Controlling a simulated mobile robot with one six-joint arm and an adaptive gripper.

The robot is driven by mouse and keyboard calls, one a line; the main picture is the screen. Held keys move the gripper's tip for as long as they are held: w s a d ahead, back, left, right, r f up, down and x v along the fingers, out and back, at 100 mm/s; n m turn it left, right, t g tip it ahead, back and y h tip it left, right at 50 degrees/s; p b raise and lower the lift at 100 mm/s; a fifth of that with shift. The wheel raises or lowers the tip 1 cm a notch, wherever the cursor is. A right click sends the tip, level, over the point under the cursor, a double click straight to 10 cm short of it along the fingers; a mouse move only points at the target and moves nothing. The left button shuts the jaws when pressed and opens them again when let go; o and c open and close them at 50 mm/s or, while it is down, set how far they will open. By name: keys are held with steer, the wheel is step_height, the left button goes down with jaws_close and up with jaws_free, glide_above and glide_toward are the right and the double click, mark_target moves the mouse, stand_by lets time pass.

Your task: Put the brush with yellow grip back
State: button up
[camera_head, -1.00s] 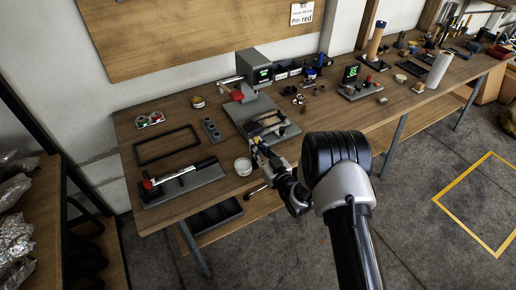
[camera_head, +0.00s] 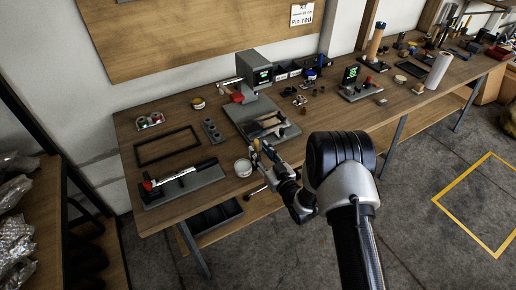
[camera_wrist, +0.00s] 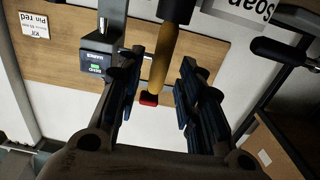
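The brush with the yellow grip (camera_wrist: 160,69) shows in the wrist view as a yellow-brown shaft. In the head view the brush (camera_head: 256,146) is a small yellowish upright shape at my gripper (camera_head: 262,150), near the table's front edge. What supports the brush is hidden.
A white cup (camera_head: 243,168) stands just left of my gripper. A grey press with a green display (camera_head: 262,75) stands behind it.

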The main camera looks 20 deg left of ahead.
steer(key=p+v, duration=0.1)
steer(key=v, duration=0.9)
steer(key=shift+p, duration=0.35)
steer(key=shift+r, duration=0.1)
steer(key=w+d+r+m+h, duration=0.1)
steer(key=w+d+r+h, duration=0.4)
steer(key=w+d+r, duration=0.4)
steer(key=s+d+r+m+h, duration=0.2)
steer(key=s+d+r+h, duration=0.1)
steer(key=d+r, duration=0.25)
steer(key=s+d+r+m+h, duration=0.1)
steer(key=s+d+r+h, duration=0.25)
steer(key=r, duration=0.35)
steer(key=s+d+r+m+g+h, duration=0.25)
steer(key=s+d+r, duration=0.25)
steer(key=s+d, duration=0.45)
steer(key=s+m+g, duration=0.3)
steer(key=s+g, duration=0.1)
steer(key=s, duration=1.7)
steer(key=shift+r, duration=0.15)
